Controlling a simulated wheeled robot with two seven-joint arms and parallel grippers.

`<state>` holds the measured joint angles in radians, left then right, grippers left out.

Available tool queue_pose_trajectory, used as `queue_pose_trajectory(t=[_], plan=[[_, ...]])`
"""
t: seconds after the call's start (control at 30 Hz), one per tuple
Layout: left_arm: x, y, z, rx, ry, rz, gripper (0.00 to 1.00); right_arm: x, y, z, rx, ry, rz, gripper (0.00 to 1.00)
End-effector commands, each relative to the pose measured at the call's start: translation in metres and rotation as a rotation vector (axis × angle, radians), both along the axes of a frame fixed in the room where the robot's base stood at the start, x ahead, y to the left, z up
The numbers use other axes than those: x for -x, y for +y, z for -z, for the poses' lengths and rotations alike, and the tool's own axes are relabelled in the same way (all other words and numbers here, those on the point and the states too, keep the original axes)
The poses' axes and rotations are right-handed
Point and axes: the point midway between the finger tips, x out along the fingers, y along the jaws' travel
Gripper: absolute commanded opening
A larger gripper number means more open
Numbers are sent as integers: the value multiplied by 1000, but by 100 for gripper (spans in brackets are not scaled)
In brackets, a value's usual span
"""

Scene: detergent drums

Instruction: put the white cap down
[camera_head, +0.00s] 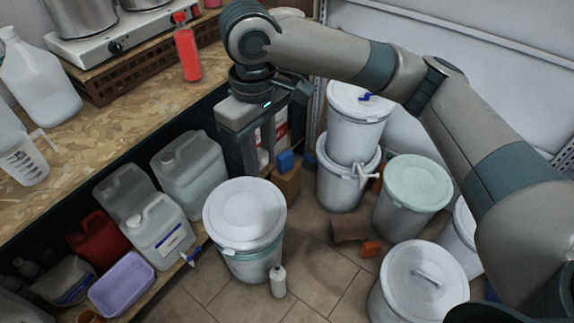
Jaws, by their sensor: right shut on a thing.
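My right gripper (259,163) hangs from the arm that comes in from the right. Its fingers point down, above and behind the near white drum (252,257). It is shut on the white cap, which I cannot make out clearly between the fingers. A white patch with red behind the fingers may be a container in the background. The drum below has a round white lid (245,211) lying flat on its top. The fingers appear apart from this lid. My left gripper is not in view.
Stacked white drums (348,187), a green-lidded drum (418,183) and a drum with a handled lid (424,280) stand to the right. A small white bottle (278,281) stands on the tiles. Jugs and a purple tub (122,283) are left, beneath the wooden worktop (130,127).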

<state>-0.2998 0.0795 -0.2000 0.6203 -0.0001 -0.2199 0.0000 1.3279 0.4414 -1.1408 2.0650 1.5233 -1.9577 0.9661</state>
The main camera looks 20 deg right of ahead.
Motion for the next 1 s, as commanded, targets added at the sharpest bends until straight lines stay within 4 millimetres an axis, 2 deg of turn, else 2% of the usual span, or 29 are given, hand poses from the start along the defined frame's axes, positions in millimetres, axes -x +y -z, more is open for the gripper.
queue_pose_trajectory(t=[0.2,0.63,0.83,1.0], plan=[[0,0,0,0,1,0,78,-6,18,-13,-1,-1,-87,0],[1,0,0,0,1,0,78,-7,20,-14,0,0,-101,0],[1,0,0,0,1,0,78,-10,24,-9,0,2,-134,0],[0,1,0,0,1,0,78,-20,32,3,-1,3,-209,0]])
